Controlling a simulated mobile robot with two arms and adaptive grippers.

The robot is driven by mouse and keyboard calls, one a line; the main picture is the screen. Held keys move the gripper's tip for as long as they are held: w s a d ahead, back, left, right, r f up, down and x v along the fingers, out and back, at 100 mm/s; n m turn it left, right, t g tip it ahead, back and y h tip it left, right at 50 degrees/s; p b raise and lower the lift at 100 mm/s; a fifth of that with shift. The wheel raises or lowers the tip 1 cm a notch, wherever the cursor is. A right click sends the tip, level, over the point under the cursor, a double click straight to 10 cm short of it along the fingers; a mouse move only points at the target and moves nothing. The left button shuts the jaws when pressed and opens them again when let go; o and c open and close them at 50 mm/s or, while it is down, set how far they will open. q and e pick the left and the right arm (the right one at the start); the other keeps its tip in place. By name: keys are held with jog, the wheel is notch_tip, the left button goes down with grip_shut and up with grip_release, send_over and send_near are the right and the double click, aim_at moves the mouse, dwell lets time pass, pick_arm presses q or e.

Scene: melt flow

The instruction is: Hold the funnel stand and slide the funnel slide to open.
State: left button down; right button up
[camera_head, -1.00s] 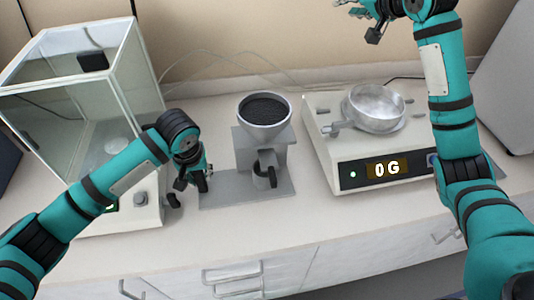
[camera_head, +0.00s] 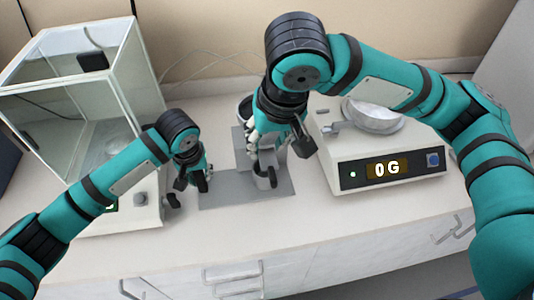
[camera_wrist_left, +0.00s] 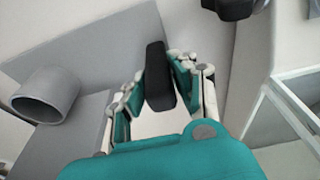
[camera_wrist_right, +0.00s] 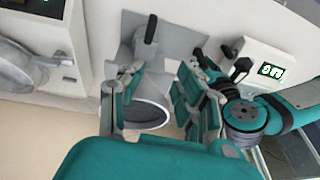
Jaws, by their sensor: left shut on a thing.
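The grey funnel stand has a flat base plate (camera_head: 230,190) on the bench. Its bowl-shaped funnel (camera_wrist_right: 146,113) faces the right wrist camera and is mostly hidden behind my right arm in the head view. A short grey tube (camera_wrist_left: 45,97) shows at the stand in the left wrist view. A small dark handle (camera_wrist_right: 151,28), seemingly the funnel slide, shows beyond the funnel.
A balance reading 0 G (camera_head: 388,168) with a metal pan (camera_head: 373,115) stands to the right. A glass-walled instrument (camera_head: 70,95) stands to the left, close to my left gripper. The bench front (camera_head: 290,215) is clear.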

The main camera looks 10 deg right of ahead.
aim_at(273, 176)
pick_arm(q)
jog(key=shift+f, duration=0.15)
pick_arm(e)
jog(key=shift+g+h, duration=0.3)
jog(key=shift+h, duration=0.3)
jog(key=shift+w+d+f, duration=0.1)
jog(key=shift+d+f, duration=0.1)
jog(key=shift+f, duration=1.55)
jog(key=shift+s+d+f, duration=0.1)
jog(key=shift+d+f, duration=0.15)
jog(key=shift+f, duration=1.55)
jog(key=shift+w+d+f, duration=0.1)
jog(key=shift+d+f, duration=0.1)
jog(key=shift+f, duration=1.55)
grip_shut()
